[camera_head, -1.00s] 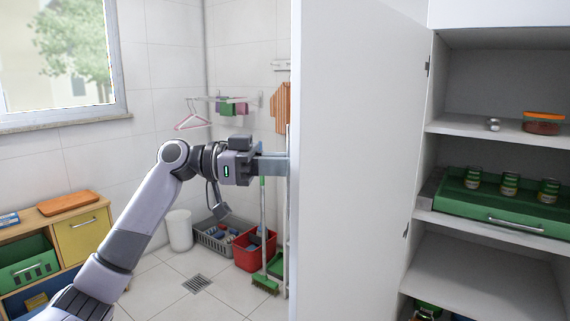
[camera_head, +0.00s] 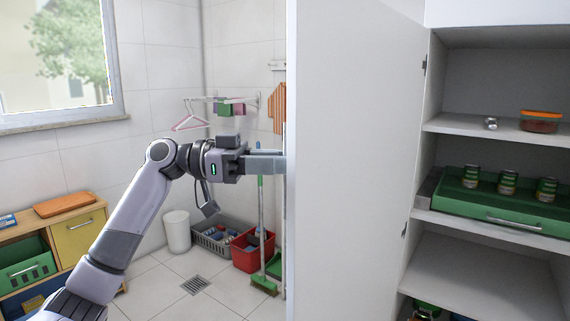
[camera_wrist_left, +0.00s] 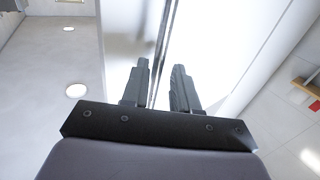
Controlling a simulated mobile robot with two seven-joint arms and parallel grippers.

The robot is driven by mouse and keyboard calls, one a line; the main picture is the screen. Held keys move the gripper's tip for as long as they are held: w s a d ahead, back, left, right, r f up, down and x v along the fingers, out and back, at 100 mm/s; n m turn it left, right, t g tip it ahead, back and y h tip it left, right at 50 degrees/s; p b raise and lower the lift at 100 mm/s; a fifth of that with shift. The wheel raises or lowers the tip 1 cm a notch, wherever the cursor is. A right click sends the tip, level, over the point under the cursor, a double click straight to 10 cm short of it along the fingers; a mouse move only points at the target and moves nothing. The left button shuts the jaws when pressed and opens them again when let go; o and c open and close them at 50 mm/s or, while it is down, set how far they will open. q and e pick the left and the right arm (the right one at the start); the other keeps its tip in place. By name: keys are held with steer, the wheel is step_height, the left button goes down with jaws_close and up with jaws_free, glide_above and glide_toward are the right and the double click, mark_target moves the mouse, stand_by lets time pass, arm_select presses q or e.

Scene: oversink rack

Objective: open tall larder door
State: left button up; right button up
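The tall larder door (camera_head: 350,170) is a white panel standing swung open, with its hinge side at the cabinet. My left gripper (camera_head: 283,163) is at the door's outer left edge, reaching in from the left. In the left wrist view its two dark fingers (camera_wrist_left: 160,80) are spread apart, with a narrow dark vertical strip along the door between them. Bare gaps show beside the strip; contact cannot be judged. The fingertips are partly hidden by the door in the head view. My right gripper is not in view.
The open larder shows shelves (camera_head: 480,222) with a green pull-out tray (camera_head: 500,213) of cans and an orange-lidded container (camera_head: 541,121). Behind my left arm are a red basket (camera_head: 253,250), a broom (camera_head: 261,230) and a grey crate (camera_head: 215,243). Some tiled floor is clear.

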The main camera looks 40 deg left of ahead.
arm_select(q)
steer(key=b+v, duration=0.1)
steer(key=v, duration=0.4)
steer(key=shift+s+a, duration=0.1)
steer(key=shift+a, duration=0.05)
stand_by(0.4)
